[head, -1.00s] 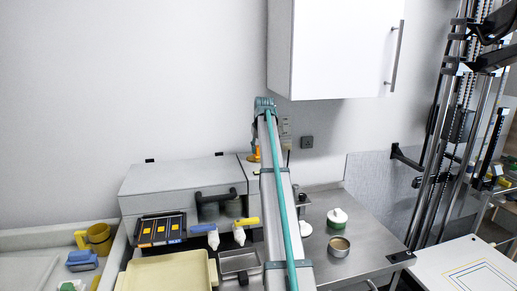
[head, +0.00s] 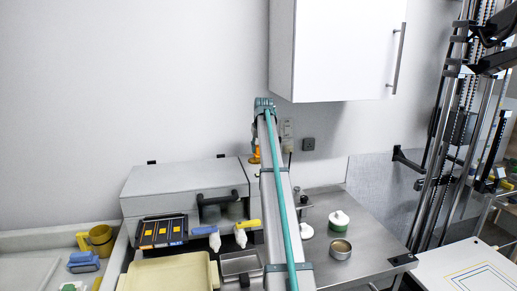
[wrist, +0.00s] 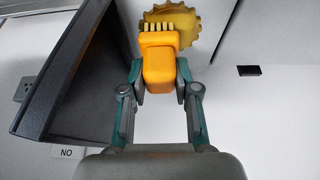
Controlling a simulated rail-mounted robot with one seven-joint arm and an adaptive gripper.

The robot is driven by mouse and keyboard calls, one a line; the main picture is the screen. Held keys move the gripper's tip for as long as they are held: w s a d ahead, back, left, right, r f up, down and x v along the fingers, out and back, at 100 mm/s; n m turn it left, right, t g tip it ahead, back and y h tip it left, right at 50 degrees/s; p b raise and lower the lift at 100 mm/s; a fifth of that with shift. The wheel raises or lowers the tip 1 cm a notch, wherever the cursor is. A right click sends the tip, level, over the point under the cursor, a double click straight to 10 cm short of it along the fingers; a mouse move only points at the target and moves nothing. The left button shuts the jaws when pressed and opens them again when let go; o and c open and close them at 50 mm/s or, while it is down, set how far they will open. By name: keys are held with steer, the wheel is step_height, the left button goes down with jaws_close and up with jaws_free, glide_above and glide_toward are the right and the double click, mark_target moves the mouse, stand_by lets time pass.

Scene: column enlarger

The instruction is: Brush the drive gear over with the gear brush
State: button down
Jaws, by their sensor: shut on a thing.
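In the wrist view my gripper (wrist: 160,78) is shut on the orange gear brush (wrist: 158,64), one finger on each side of its block. Its pale bristles (wrist: 159,27) point to the top of the picture. The yellow toothed drive gear (wrist: 186,20) is just beyond the bristles, overlapping them in the picture; I cannot tell whether they touch. The brush hides part of the gear's lower left. In the head view my arm covers the gripper; a small orange piece (head: 254,157) shows beside the arm, but I cannot tell which thing it is.
A dark panel (wrist: 75,65) stands close to the left of my gripper in the wrist view. A white cabinet (head: 340,50) hangs above the steel worktop (head: 375,232), which carries a round tin (head: 340,249) and a bottle (head: 338,221). A cream tray (head: 165,276) lies at the front left.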

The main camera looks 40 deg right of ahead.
steer(key=shift+s, duration=0.15)
steer(key=shift+s+a+p, duration=0.2)
steer(key=shift+s+a, duration=0.15)
steer(key=shift+s, duration=0.35)
steer(key=shift+s+a+p, duration=0.15)
steer(key=shift+s+a, duration=0.15)
steer(key=shift+s, duration=0.4)
step_height(320, 180, up, 7)
steer(key=p, duration=0.3)
stand_by(0.5)
